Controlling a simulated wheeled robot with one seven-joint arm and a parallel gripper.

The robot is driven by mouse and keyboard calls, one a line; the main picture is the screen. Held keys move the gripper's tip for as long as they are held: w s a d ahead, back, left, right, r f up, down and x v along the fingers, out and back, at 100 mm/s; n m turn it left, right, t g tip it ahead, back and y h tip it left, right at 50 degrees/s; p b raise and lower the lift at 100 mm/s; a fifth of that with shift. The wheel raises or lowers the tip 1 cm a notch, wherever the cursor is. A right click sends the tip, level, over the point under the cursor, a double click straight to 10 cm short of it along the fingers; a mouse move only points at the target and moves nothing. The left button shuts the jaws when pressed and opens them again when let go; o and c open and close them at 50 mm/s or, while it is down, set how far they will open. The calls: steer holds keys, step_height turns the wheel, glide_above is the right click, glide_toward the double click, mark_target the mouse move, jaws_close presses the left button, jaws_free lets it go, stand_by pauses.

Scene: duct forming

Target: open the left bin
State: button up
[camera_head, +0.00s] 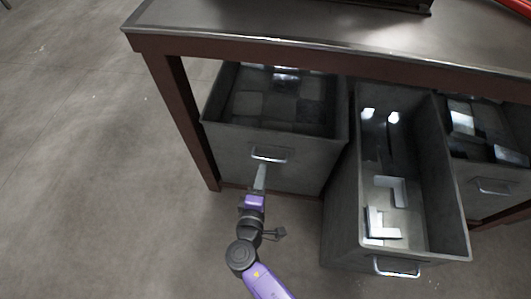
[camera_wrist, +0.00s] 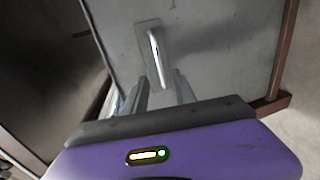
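The left bin (camera_head: 240,148) is a grey metal bin under the table, with its front face a little ahead of the table edge. A metal handle (camera_head: 269,154) sits on its front; it also shows in the wrist view (camera_wrist: 158,55). My gripper (camera_head: 262,170) is just in front of this handle. In the wrist view its two fingers (camera_wrist: 160,90) are apart, one on each side of the handle's near end. I cannot tell whether a finger touches the handle.
The middle bin (camera_head: 345,200) is pulled far out, with L-shaped metal pieces (camera_head: 385,220) inside. A right bin (camera_head: 485,185) stays under the table. The floor (camera_head: 80,180) at left is clear.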

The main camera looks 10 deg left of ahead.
mark_target(266, 158)
steer(key=b+x, duration=0.2)
steer(key=x, duration=0.5)
steer(key=shift+w+f, duration=0.1)
steer(key=shift+w, duration=0.15)
steer(key=shift+c, duration=0.3)
jaws_close()
stand_by(0.9)
